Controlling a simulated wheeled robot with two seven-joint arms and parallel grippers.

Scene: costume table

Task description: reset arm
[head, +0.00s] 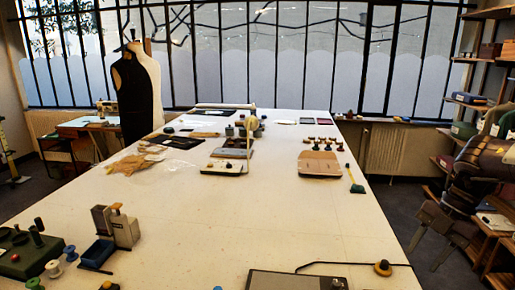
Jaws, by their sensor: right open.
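My right arm comes in from the right edge, and its gripper (425,257) hangs low beside the right edge of the long white table (290,215). The gripper's grey fingers point down and are apart, with nothing visible between them. It is off the tabletop, over the floor side, in front of the shelves. My left arm and gripper do not show in the view.
Shelves (490,100) with boxes stand close behind my right arm. Spools (53,268) and small devices stand near left. The table's middle right is clear.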

